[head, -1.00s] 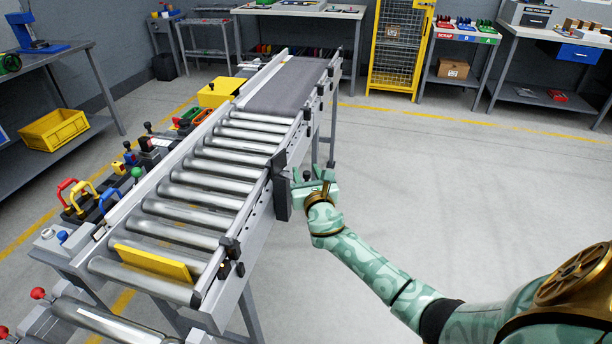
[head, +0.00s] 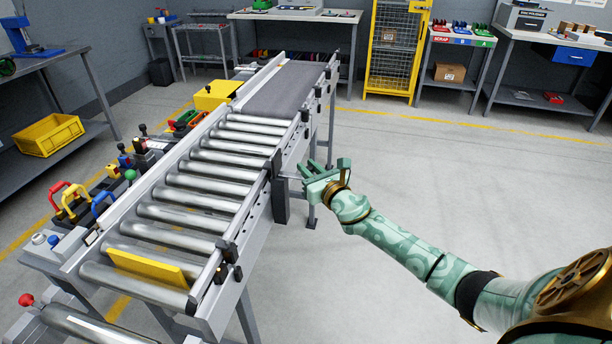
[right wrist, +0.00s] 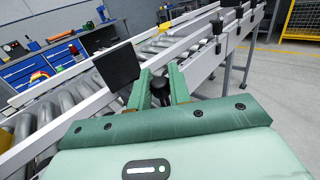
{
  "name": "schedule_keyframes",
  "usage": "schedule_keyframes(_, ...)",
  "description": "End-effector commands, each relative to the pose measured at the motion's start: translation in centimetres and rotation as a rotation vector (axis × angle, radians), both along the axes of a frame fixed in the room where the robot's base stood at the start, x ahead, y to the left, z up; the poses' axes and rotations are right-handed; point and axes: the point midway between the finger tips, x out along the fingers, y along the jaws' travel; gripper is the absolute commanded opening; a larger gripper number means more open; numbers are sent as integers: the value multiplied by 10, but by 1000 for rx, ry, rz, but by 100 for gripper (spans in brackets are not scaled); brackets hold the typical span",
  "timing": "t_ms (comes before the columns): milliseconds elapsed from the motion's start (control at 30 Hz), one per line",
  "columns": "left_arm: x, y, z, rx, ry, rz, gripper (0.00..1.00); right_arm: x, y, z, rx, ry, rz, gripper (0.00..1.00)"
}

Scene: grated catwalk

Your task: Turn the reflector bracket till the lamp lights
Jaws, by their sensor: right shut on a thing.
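My right gripper (head: 308,174) is at the right side of the roller conveyor, close to a black upright plate (head: 281,200) on its side rail. In the right wrist view the green fingers (right wrist: 160,92) are closed around a black knob (right wrist: 159,88). The flat black plate (right wrist: 117,66) stands just left of the fingers there, tilted in the picture. It looks like the reflector bracket, but its link to the knob is hidden. I cannot make out a lit lamp. My left gripper is not in view.
The roller conveyor (head: 185,196) carries a yellow plate (head: 147,266) at its near end. Small black fittings (head: 229,262) stick up along its right rail. Coloured handles (head: 75,201) line its left side. The floor (head: 430,180) to the right is clear.

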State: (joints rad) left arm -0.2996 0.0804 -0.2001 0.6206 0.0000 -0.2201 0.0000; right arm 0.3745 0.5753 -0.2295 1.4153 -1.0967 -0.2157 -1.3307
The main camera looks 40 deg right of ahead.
Motion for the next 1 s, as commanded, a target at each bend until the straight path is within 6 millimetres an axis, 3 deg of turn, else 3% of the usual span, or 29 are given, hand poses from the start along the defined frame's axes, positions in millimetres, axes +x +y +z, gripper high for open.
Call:
schedule_keyframes(233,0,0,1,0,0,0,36,0,0,0,0,2,1,0)
schedule_keyframes(267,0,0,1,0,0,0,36,0,0,0,0,2,1,25)
schedule_keyframes(300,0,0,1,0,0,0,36,0,0,0,0,2,1,36)
schedule_keyframes(333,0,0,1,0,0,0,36,0,0,0,0,2,1,39)
schedule_keyframes(700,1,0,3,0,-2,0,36,-8,1,1,0,2,1,39)
schedule_keyframes(867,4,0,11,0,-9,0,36,-40,4,1,1,3,2,39)
schedule_keyframes(1000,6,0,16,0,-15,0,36,-79,7,0,0,5,2,39)
